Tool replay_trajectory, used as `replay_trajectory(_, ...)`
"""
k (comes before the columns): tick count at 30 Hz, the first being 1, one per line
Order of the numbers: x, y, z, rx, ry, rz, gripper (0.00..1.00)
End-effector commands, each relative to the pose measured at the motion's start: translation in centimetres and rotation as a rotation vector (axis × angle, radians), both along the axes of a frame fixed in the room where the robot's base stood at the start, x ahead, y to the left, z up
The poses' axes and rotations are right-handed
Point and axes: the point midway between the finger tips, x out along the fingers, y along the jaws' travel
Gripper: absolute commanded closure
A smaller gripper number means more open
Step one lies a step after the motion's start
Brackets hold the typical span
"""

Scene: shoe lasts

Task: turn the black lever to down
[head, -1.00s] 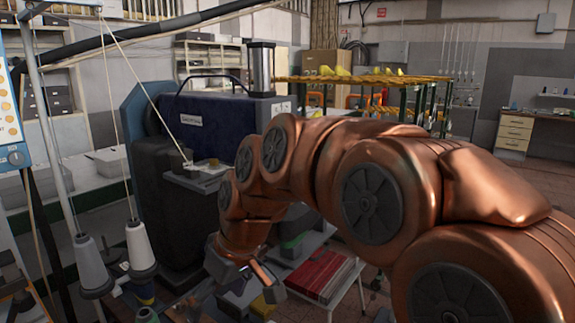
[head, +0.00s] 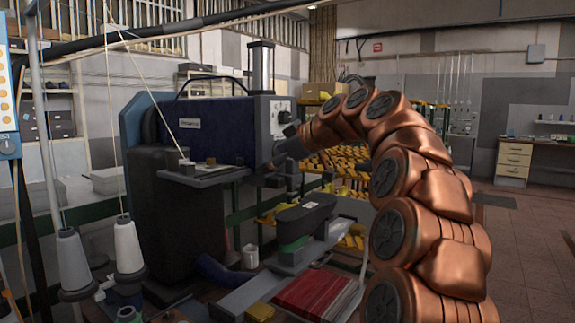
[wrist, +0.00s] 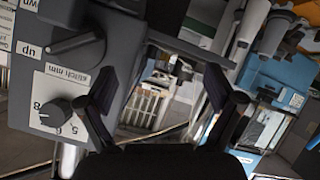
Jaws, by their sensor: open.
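The black lever (wrist: 75,43) is on the grey control panel of a machine in the wrist view. Its arm points left to the label "up" (wrist: 30,50). A partly cut-off label ending in "wn" (wrist: 30,5) is above it in the picture. My gripper (wrist: 160,82) is open and empty. Its left finger overlaps the panel's right edge, to the right of and below the lever; I see no contact with the lever. In the head view my gripper (head: 285,150) is close to the end face of the dark blue machine (head: 215,125), and the lever is too small there to make out surely.
A black dial (wrist: 62,112) marked "stitch mm" sits below the lever in the wrist view. A small ledge (head: 205,175) juts from the machine. White thread cones (head: 128,245) stand front left, and a red stack (head: 310,292) lies below. Open floor is at the right.

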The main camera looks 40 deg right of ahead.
Motion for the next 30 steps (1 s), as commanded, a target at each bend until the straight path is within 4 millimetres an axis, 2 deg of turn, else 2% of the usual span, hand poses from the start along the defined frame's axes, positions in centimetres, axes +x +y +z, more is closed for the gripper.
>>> replay_trajectory(1,0.1,-1.9,-0.2,-0.025,-0.036,-0.014,0.08)
replay_trajectory(3,-0.1,-4.0,0.6,-0.065,-0.086,-0.026,0.08)
replay_trajectory(6,-0.4,-6.5,1.3,-0.114,-0.139,-0.043,0.08)
replay_trajectory(10,-0.7,-8.5,1.9,-0.155,-0.179,-0.058,0.08)
replay_trajectory(15,-0.8,-9.3,2.4,-0.177,-0.198,-0.064,0.08)
replay_trajectory(20,0.2,-9.2,2.1,-0.178,-0.196,-0.063,0.08)
replay_trajectory(30,4.7,-8.7,0.5,-0.174,-0.193,-0.063,0.08)
